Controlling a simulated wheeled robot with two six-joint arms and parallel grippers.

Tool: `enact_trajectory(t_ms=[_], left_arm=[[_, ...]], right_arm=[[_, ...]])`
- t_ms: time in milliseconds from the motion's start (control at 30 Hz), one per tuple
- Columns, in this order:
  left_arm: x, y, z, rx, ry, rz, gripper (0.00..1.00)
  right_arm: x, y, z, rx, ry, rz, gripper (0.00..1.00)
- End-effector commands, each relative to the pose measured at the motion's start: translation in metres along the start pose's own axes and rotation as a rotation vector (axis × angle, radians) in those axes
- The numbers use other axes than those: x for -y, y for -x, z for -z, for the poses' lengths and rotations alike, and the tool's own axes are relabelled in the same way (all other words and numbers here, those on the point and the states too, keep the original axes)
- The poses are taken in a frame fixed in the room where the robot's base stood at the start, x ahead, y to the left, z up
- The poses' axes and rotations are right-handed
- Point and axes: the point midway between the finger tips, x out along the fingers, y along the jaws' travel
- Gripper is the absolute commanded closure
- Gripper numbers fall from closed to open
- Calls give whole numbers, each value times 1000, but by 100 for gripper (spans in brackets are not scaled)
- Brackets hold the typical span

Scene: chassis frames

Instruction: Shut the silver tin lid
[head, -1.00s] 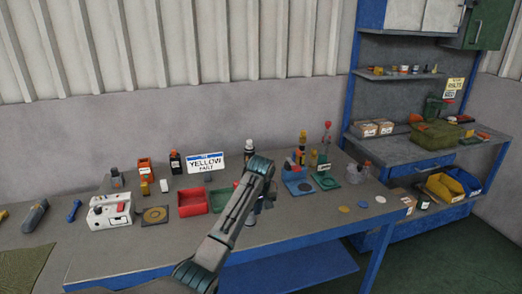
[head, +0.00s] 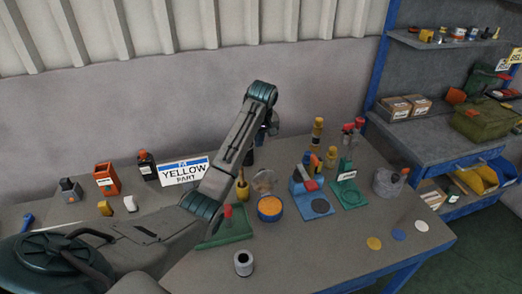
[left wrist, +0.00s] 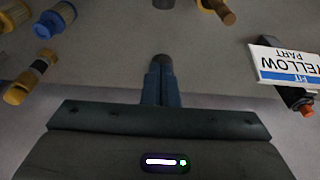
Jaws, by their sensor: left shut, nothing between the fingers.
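A round tin (head: 270,209) with orange contents and a bluish side stands open on the bench in the head view. Its greyish lid (head: 264,182) stands up at the back of the tin. My left gripper (head: 272,124) is above and behind the tin, apart from it, and partly hidden by its own arm. In the left wrist view the left fingers (left wrist: 161,75) are together and empty over the bench. I cannot make out the tin for certain in that view. My right gripper is not in view.
A yellow part sign (head: 184,171) stands left of the arm. A green stand (head: 226,228) and a grey cylinder (head: 243,263) are in front. A blue stand (head: 310,200), a green stand (head: 348,192) and a grey pot (head: 389,181) are to the right.

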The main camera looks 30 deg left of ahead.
Motion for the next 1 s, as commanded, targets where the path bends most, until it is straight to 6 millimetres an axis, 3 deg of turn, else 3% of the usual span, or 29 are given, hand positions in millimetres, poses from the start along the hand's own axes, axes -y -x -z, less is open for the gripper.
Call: enact_trajectory(t_ms=[167,633,1000], left_arm=[[0,-12,0,3,-1,2,100],[0,-99,-1,5,0,3,100],[0,-86,-35,2,-2,1,100]], right_arm=[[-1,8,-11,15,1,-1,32],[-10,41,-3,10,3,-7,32],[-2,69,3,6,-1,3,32]])
